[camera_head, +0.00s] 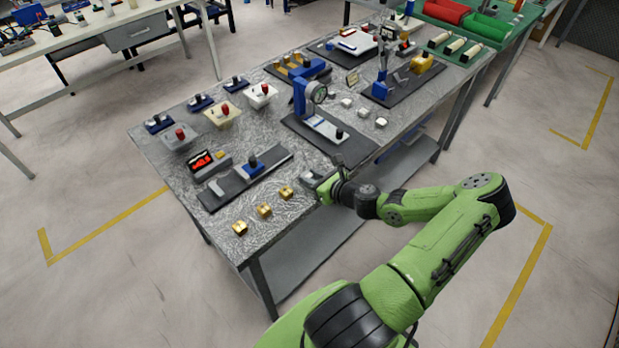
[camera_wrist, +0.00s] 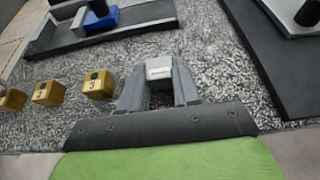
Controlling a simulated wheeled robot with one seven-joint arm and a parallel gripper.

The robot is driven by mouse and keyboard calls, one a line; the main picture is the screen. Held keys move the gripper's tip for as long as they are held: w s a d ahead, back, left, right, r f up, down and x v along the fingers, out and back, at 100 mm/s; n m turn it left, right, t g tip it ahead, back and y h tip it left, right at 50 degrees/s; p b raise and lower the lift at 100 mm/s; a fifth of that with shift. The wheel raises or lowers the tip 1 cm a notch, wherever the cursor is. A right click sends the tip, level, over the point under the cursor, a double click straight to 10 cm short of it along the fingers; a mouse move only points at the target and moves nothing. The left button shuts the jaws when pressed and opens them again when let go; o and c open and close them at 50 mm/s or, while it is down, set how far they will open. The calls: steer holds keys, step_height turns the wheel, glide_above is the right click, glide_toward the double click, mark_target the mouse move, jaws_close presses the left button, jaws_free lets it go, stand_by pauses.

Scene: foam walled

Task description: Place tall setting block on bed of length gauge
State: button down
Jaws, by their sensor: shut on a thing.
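My gripper (camera_head: 318,179) is near the front edge of the table, and in the wrist view (camera_wrist: 159,88) its fingers are closed on a small pale grey-white block (camera_wrist: 160,70). That block's height is hard to judge, as the fingers hide its sides. A blue dial gauge stand (camera_head: 300,95) with a pale bed (camera_head: 322,127) and black knob stands on a dark mat beyond my gripper. A dark rail (camera_head: 222,193) with a blue slider (camera_head: 253,164) lies to the left, beside a red-lit display (camera_head: 200,160). I cannot tell which is the length gauge.
Several brass blocks, one here (camera_head: 264,210), sit along the front edge, left of my gripper. Pale blocks (camera_head: 363,112) stand right of the dial stand's mat. Button boxes (camera_head: 222,115) line the back. Speckled table surface is bare between rail and mat.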

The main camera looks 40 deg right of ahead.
step_height(320, 180, up, 10)
steer(key=p, duration=0.3)
steer(key=w+a+n+g+y, duration=0.2)
steer(key=a+n+g+y, duration=0.65)
steer(key=a, duration=1.75)
steer(key=s+d+m+t+h, duration=0.2)
steer(key=d+m+t+h, duration=0.6)
steer(key=d, duration=1.8)
steer(key=shift+m+t+h+b, duration=0.3)
steer(key=shift+m+t+h, duration=0.05)
steer(key=shift+f, duration=0.1)
step_height(320, 180, down, 10)
steer(key=shift+r+b, duration=0.15)
steer(key=shift+b, duration=0.75)
